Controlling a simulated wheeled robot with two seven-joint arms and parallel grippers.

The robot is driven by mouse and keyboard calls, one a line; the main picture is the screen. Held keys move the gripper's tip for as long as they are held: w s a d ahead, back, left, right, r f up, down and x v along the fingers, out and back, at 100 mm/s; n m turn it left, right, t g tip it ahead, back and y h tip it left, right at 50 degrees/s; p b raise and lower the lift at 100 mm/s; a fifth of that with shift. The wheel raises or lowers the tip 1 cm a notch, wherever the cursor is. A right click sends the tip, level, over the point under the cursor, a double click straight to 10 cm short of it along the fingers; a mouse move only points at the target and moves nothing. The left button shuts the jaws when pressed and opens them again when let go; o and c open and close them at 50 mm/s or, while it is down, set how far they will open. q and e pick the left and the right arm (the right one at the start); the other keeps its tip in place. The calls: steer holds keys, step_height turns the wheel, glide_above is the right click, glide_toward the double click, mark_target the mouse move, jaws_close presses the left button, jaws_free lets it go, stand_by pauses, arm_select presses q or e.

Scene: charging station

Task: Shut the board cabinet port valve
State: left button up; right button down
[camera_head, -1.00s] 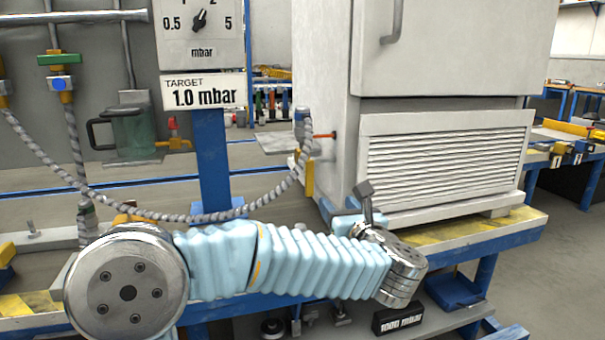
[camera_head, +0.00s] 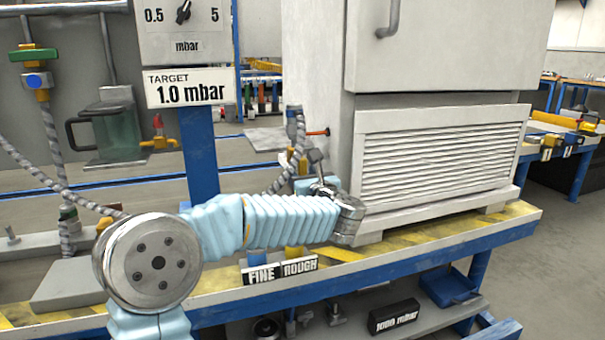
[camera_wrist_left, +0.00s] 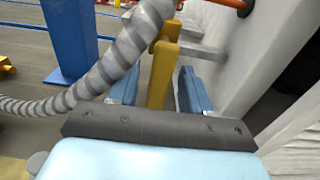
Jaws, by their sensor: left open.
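The cabinet (camera_head: 315,75) is a pale grey box with a louvred front panel. On its left side is a port fitting (camera_head: 298,118) with a short orange-red rod (camera_head: 318,132) and the grey ribbed hose. A yellow upright bar, which looks like the valve handle, stands by the cabinet side in the left wrist view (camera_wrist_left: 162,75); my arm mostly hides it in the head view. My left gripper (camera_head: 305,184) is low beside the cabinet. In the left wrist view its blue fingers (camera_wrist_left: 158,92) are apart, with the yellow bar between them. Contact cannot be told. My right gripper is not in view.
The ribbed hose (camera_wrist_left: 110,68) passes close over the left finger. A blue post (camera_head: 200,155) carries the target 1.0 mbar sign (camera_head: 188,88). FINE and ROUGH labels (camera_head: 280,270) sit on the bench edge below my arm.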

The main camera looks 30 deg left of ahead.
arm_select(q)
steer(key=shift+w+a, duration=0.25)
steer(key=shift+a, duration=0.05)
jaws_close()
stand_by(0.4)
